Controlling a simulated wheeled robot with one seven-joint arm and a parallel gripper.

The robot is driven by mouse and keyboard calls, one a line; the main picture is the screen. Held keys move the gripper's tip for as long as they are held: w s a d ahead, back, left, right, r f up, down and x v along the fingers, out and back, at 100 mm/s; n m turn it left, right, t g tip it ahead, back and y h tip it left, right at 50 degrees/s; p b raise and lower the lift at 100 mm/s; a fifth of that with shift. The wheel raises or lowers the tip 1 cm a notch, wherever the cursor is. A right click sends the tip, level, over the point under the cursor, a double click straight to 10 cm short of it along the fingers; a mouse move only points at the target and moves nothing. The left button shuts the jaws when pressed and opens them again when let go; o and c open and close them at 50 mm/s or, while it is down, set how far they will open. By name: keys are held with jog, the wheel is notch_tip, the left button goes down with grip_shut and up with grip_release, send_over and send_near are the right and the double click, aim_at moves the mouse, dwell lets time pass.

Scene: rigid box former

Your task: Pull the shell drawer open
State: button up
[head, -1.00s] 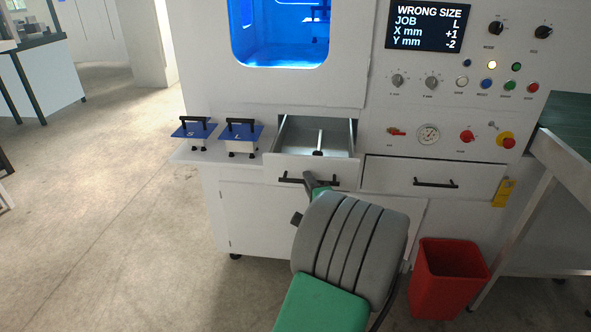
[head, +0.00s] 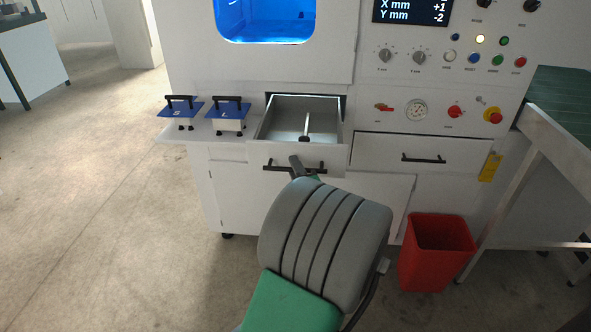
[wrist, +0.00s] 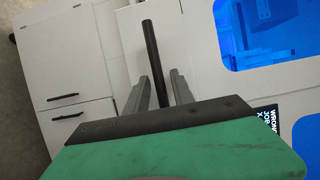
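The left drawer (head: 330,158) of the white machine stands open. Its open inside shows a thin divider bar (head: 305,126). I cannot read a label that marks it as the shell drawer. My gripper (head: 296,163) is at the black bar handle (head: 272,168) on its front. In the wrist view, the handle (wrist: 150,45) runs between the two grey fingers of my gripper (wrist: 160,78). The fingers look shut on it, though the contact itself is partly hidden by the gripper body.
The right drawer (head: 455,155) is shut. Blue-topped pieces marked S (head: 180,110) and L (head: 228,112) stand on a side shelf. A red bin (head: 437,255) stands at the lower right, near a conveyor (head: 560,110).

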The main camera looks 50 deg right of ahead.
jog(key=shift+o, duration=0.2)
jog(key=v, duration=0.7)
jog(key=shift+s+a, duration=0.3)
